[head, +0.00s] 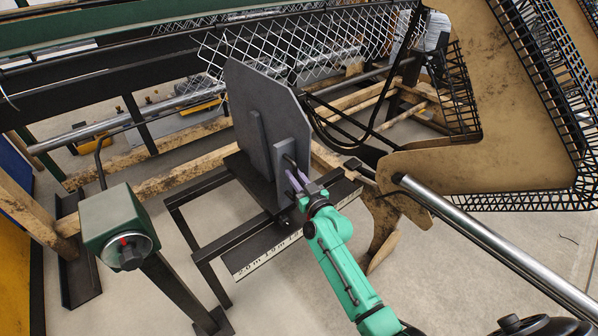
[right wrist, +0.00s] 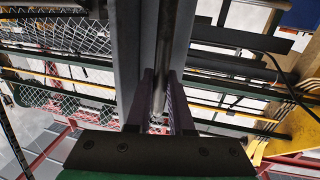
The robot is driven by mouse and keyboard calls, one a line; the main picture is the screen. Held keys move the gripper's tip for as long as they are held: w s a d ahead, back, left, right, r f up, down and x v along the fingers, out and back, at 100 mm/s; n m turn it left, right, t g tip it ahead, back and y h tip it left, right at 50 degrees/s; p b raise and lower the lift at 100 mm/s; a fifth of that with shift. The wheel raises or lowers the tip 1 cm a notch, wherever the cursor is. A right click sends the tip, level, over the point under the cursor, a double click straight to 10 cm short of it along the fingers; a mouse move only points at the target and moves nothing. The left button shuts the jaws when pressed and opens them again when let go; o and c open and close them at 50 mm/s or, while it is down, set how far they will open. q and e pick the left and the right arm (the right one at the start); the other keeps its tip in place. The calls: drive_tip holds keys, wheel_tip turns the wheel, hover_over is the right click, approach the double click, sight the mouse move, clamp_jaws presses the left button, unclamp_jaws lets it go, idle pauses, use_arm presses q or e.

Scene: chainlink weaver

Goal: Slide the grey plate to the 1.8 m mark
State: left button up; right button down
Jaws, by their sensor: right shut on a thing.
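The grey plate (head: 248,105) stands upright on a dark carriage on a black steel frame in the head view. A bracket on its near face carries a handle bar (head: 290,163). My right gripper (head: 297,182), on a green arm, is shut on this handle. In the right wrist view the metal bar (right wrist: 166,50) runs between the two fingers (right wrist: 160,105). A white scale strip (head: 266,252) along the frame's front edge reads 2.0 m and 1.9 m from the left. Further marks lie near my gripper and are hard to read. My left gripper is not in view.
A green box with a dial (head: 118,222) stands on a post at the left. Wire mesh (head: 300,45) hangs behind the plate. A tan panel (head: 480,110) and a long steel tube (head: 490,240) are at the right. Open floor shows in front of the frame.

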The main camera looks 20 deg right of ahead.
drive_tip(key=s+a+p, duration=0.2)
drive_tip(key=a, duration=0.4)
drive_tip(key=shift+s, duration=0.15)
drive_tip(key=shift+f, duration=0.1)
drive_tip(key=c, duration=0.8)
unclamp_jaws()
